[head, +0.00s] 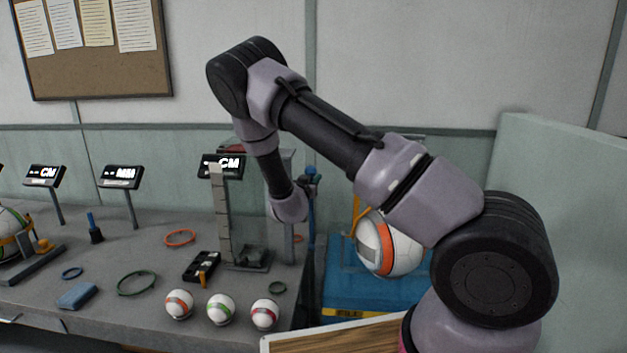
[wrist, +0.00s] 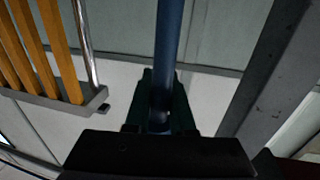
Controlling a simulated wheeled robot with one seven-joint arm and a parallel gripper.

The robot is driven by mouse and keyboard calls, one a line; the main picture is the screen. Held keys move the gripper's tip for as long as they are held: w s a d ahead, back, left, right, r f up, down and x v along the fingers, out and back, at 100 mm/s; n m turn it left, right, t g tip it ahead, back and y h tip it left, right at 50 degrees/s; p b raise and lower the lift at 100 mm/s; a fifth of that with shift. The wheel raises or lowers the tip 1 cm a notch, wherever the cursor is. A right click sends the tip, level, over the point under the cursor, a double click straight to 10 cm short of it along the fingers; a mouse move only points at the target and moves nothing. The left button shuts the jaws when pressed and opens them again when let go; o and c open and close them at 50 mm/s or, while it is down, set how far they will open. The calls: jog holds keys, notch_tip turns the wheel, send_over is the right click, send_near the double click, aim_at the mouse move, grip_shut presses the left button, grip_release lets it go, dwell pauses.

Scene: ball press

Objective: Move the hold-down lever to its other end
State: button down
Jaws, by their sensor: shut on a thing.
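The hold-down lever shows as a blue bar (wrist: 169,45) running up the middle of the wrist view. My gripper (wrist: 162,103) is shut on it, with dark fingers on both sides of the bar. In the head view a blue upright bar (head: 311,222) stands right of my wrist, by the press at the back end of the bench. My gripper is small and partly hidden there, so its hold cannot be made out in that view.
A large white-and-orange ball (head: 389,244) is over a blue base (head: 372,291), partly behind my arm. Several small balls, rings and a tall measuring stand (head: 221,215) are on the grey bench (head: 150,309). Orange slats (wrist: 37,50) and a grey post (wrist: 265,75) flank my gripper.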

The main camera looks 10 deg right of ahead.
jog(key=shift+s+a, duration=0.1)
jog(key=s+a+f+m+t+h, duration=0.1)
jog(key=s+a+f+t+h, duration=0.1)
jog(key=s, duration=0.6)
jog(key=s+a+f+m+t+h, duration=0.1)
jog(key=s+a+f+t+h, duration=0.1)
jog(key=s, duration=0.5)
jog(key=shift+s+a+f+t+h, duration=0.4)
jog(key=shift+a+f+t, duration=0.15)
jog(key=shift+f+t, duration=0.4)
jog(key=shift+r, duration=0.1)
jog(key=c, duration=0.8)
grip_release()
jog(key=shift+o, duration=0.2)
jog(key=s+a, duration=0.7)
jog(key=s, duration=0.4)
jog(key=shift+f, duration=0.35)
